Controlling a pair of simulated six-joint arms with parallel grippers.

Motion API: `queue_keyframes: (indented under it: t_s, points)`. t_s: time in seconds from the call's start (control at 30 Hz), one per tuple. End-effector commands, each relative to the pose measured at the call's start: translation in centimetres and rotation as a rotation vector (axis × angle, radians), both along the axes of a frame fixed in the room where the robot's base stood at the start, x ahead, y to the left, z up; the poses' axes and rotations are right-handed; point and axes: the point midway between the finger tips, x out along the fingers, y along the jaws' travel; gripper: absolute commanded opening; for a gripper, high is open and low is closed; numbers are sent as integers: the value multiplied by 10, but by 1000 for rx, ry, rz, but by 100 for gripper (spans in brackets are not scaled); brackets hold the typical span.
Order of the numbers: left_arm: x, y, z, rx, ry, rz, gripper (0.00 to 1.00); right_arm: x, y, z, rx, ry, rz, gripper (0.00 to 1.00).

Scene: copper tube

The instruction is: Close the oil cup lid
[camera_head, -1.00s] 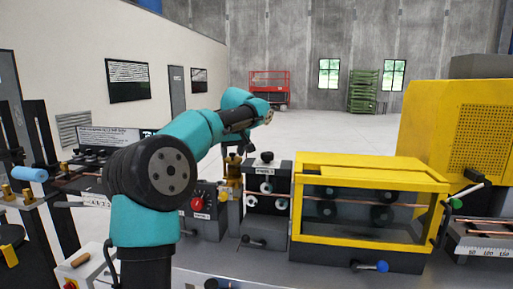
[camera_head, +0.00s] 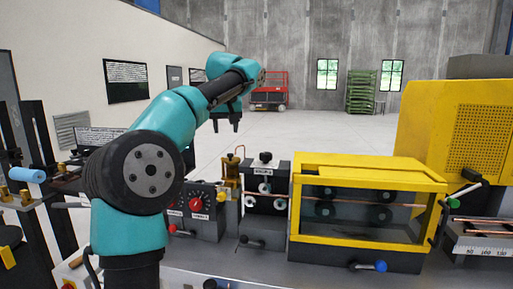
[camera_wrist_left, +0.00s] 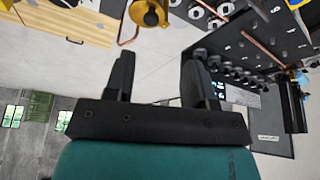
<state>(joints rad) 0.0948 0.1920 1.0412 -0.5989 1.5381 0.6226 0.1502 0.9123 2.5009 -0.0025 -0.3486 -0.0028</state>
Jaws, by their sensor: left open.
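The brass oil cup (camera_head: 232,170) stands behind the machine bed, between the red-knob control box and the black roller unit. A thin brass piece rises at its top right; I cannot tell clearly how the lid sits. In the left wrist view a round brass part with a dark middle, seemingly the oil cup (camera_wrist_left: 148,13), is at the top edge, partly cut off. My left gripper (camera_head: 227,126) is open and empty, pointing down above the cup and apart from it. Its two fingers also show in the left wrist view (camera_wrist_left: 160,78). My right gripper is not in view.
The control box with a red knob (camera_head: 196,203) stands left of the cup. The black roller unit (camera_head: 265,185) is close on its right, then the yellow-framed guard (camera_head: 365,170). A copper tube (camera_head: 405,205) runs through the machine. The air above the cup is clear.

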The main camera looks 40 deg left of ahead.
Motion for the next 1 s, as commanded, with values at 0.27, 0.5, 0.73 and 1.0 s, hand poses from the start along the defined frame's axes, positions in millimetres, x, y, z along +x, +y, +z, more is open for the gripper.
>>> queue_keyframes:
  t_s: [0.27,0.5,0.73,1.0]
  points:
    - [-10,-13,39,0,-3,0,50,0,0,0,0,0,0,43]
    - [-15,-19,59,0,-2,1,50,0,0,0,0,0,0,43]
    - [-15,-23,57,-41,-11,-28,50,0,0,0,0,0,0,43]
    - [-9,-33,35,-149,-44,-98,50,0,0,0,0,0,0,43]
